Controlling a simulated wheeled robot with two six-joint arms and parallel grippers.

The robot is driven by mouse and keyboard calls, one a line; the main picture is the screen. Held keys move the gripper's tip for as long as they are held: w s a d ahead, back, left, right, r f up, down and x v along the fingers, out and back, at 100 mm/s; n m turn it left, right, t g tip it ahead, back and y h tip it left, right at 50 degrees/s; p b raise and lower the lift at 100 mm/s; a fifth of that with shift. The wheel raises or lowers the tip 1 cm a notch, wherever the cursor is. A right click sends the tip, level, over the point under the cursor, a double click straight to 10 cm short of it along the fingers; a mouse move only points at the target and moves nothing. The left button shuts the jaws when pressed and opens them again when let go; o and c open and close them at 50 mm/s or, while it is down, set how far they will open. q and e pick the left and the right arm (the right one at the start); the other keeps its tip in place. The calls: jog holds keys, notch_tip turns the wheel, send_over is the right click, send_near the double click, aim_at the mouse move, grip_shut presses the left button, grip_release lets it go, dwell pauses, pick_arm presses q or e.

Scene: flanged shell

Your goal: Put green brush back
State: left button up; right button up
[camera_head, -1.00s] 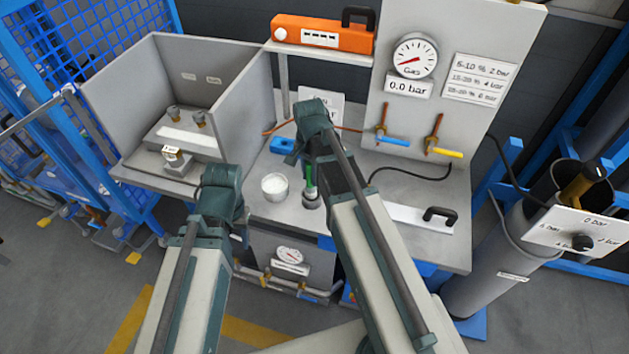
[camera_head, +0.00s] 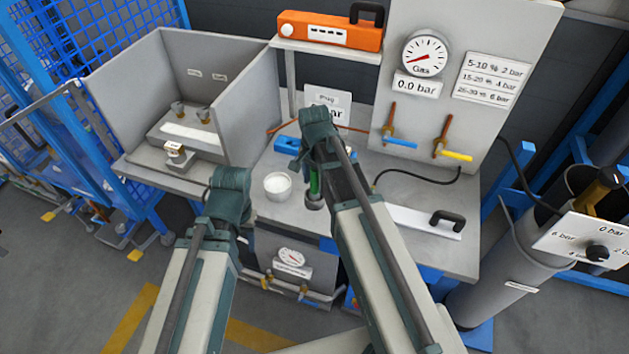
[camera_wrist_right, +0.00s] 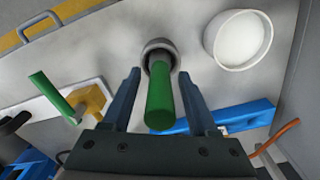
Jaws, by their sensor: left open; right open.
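The green brush (camera_head: 314,184) stands upright with its lower end in a small round grey holder (camera_head: 314,203) on the bench. In the right wrist view its green handle (camera_wrist_right: 160,98) points toward the camera, with the holder (camera_wrist_right: 159,52) behind it. My right gripper (camera_wrist_right: 162,88) is open, with one finger on each side of the handle and visible gaps to it. In the head view my right gripper (camera_head: 312,170) is over the brush and partly hides it. My left gripper (camera_head: 236,205) is at the bench's front edge, left of the brush; its fingertips are mostly hidden.
A white cup (camera_head: 278,186) stands just left of the holder. A blue block (camera_head: 287,144) lies behind it. A panel with a gas gauge (camera_head: 424,54) and valves rises at the back. A white plate with a black handle (camera_head: 445,222) lies to the right.

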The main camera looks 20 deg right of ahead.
notch_tip(320, 180, up, 12)
jog(key=p, duration=1.2)
jog(key=shift+r, duration=0.2)
jog(key=s+a+n+h, duration=0.1)
jog(key=s+a+n, duration=0.9)
jog(key=s+n, duration=0.4)
jog(key=shift+s+a+n, duration=0.15)
jog(key=shift+a+n, duration=0.1)
jog(key=shift+n, duration=0.25)
notch_tip(320, 180, down, 7)
jog(key=b, duration=0.6)
jog(key=shift+r, duration=0.2)
